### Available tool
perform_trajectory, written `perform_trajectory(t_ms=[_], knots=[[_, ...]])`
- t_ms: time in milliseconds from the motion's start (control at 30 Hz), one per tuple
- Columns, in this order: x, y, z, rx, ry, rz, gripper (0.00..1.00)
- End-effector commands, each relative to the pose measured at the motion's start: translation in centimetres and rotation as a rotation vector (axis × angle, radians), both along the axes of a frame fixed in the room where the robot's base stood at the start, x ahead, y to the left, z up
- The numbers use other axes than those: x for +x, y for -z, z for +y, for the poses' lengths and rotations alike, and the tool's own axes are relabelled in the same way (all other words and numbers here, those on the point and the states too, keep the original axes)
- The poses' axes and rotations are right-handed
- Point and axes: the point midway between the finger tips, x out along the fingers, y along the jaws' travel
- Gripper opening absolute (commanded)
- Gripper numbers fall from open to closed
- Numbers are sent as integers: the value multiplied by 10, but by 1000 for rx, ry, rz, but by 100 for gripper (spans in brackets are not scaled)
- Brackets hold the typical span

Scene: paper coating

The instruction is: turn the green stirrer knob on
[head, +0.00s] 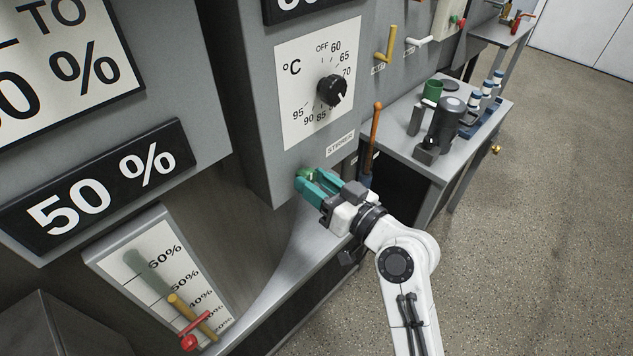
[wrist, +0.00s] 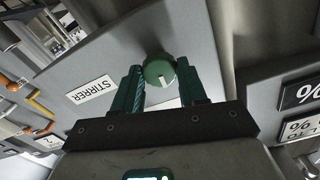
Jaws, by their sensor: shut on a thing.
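The green stirrer knob (wrist: 160,72) sits on the grey panel, with a white pointer mark on its face. In the wrist view it lies between the two green fingers of my gripper (wrist: 161,86), which are shut on it. In the head view my gripper (head: 312,182) reaches the lower panel, and only a bit of the green knob (head: 305,173) shows between its fingers. A white STIRRER label (head: 340,144) is just above and right of it; the label also shows left of the fingers in the wrist view (wrist: 91,90).
A black temperature dial (head: 332,90) is on the panel above. A brown-handled tool (head: 376,135) stands upright right of my gripper. A side table (head: 404,148) with a grey motor-like device (head: 447,125) is behind. A red-knobbed lever (head: 189,341) is at the lower left. Open floor lies right.

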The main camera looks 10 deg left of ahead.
Motion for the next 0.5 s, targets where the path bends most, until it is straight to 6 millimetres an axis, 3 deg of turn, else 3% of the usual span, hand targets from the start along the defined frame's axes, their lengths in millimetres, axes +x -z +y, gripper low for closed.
perform_trajectory(t_ms=[500], knots=[[0,0,0,256,0,334,11]])
